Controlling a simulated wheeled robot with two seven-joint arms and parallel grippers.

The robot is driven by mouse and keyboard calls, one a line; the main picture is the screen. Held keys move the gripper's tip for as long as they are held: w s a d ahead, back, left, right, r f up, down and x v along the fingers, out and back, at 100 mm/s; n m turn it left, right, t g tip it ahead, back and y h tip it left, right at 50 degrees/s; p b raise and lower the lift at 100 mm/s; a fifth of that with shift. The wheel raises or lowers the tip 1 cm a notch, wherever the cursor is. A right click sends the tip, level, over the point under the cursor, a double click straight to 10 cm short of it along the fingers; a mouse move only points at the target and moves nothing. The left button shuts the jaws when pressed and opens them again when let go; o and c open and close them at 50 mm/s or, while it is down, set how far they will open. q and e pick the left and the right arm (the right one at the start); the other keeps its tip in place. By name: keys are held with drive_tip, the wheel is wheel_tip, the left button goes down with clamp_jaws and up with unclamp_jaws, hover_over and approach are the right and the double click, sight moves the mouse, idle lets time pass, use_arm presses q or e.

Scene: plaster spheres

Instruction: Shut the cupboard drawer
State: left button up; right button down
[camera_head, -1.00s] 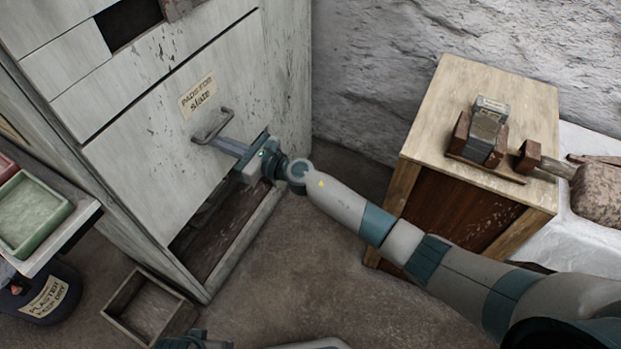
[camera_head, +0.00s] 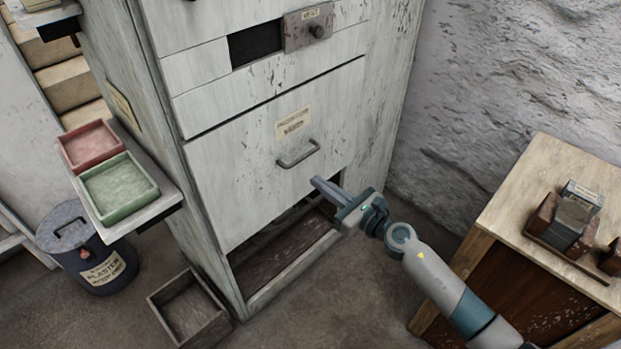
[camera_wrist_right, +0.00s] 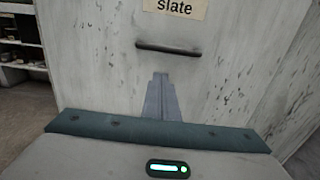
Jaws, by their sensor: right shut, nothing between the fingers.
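The tall worn white cupboard (camera_head: 385,90) stands in the middle of the head view. Its wide drawer front (camera_head: 235,170) carries a paper label and a grey bar handle (camera_head: 298,153). The front looks about level with the cupboard face; a dark line runs along its top edge. The handle also shows in the wrist view (camera_wrist_right: 168,49). My right gripper (camera_head: 316,181) is shut and empty, its fingers together, just below and right of the handle. In the wrist view its fingertips (camera_wrist_right: 160,75) point at the drawer front; whether they touch it I cannot tell. My left gripper is not in view.
Below the drawer front is a dark open bay (camera_head: 285,255). A small wooden box (camera_head: 188,308) and a dark lidded bin (camera_head: 85,245) stand on the floor at left. A shelf holds red and green trays (camera_head: 118,187). A wooden table (camera_head: 520,200) stands at right.

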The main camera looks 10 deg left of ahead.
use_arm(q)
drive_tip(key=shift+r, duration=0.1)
use_arm(e)
drive_tip(key=v, duration=0.6)
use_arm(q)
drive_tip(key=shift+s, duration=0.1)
use_arm(e)
drive_tip(key=shift+s, duration=0.1)
